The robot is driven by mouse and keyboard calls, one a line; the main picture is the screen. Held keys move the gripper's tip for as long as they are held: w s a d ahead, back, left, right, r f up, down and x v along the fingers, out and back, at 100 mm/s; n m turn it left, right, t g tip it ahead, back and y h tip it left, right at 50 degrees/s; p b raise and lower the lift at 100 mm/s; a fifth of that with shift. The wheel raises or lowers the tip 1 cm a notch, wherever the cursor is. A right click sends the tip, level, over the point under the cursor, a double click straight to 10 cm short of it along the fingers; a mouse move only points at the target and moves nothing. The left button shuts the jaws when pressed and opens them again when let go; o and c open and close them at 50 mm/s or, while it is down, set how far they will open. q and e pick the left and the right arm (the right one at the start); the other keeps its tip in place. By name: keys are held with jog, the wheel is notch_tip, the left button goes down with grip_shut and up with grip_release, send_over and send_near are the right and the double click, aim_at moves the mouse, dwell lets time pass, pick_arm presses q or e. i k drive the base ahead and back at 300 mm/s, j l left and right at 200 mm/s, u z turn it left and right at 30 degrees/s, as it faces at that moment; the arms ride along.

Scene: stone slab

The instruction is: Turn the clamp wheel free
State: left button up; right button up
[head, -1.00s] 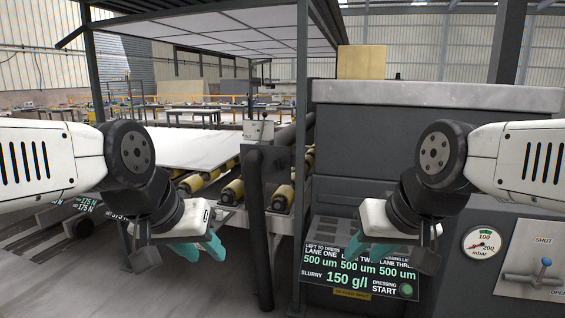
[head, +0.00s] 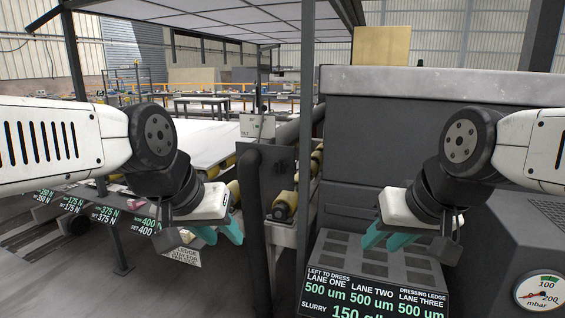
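I cannot pick out a clamp wheel in the head view. My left gripper (head: 224,236) has teal fingers, apart and empty, pointing down in front of the roller conveyor. My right gripper (head: 382,243) is also open and empty, its teal fingers over the sloped grey panel with recessed pads (head: 340,245). Neither gripper visibly touches anything.
A display (head: 372,295) reads lane values and slurry. A pressure gauge (head: 540,292) is at the lower right. A dark grey machine body (head: 350,140) fills the right middle. A dark upright post (head: 254,215) and a pale slab (head: 205,145) are at centre-left. Tension readouts (head: 95,208) are at left.

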aim_at(281, 167)
jog(key=i+j, duration=0.3)
jog(key=j, duration=0.15)
jog(key=i+j, duration=0.45)
jog(key=j, duration=0.45)
jog(key=i+j, duration=0.1)
jog(key=j, duration=0.45)
jog(key=i+j, duration=0.15)
jog(key=j, duration=0.4)
jog(key=i+j, duration=0.1)
jog(key=j, duration=0.45)
jog(key=z, duration=0.05)
